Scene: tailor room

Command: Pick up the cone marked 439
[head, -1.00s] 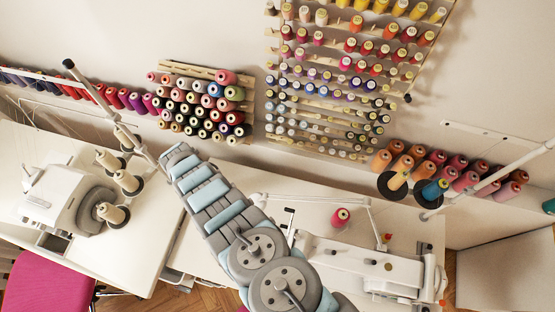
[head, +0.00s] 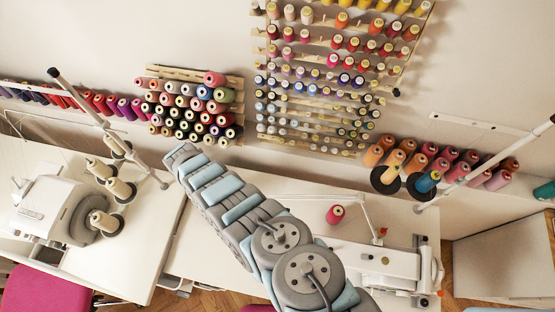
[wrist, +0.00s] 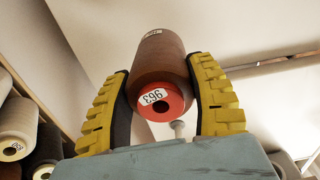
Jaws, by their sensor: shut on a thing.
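My gripper (wrist: 160,68) shows in the wrist view, its two yellow ribbed fingers shut on both sides of a brown cone (wrist: 157,55). The cone has a red end with a dark hole. A white label on that end seems to read 963, but it is tilted and small; I cannot make out 439. A second label near the cone's far end is too small to read. In the head view my arm reaches up and left toward the small thread rack (head: 150,72), and the gripper and held cone are hidden there.
A tall thread rack (head: 318,148) hangs on the wall. Several orange and pink cones (head: 396,158) stand on a ledge at right. Sewing machines (head: 45,208) stand on white tables. A red cone (head: 335,214) is on the middle table. Pale cones (wrist: 16,128) line the wrist view's left edge.

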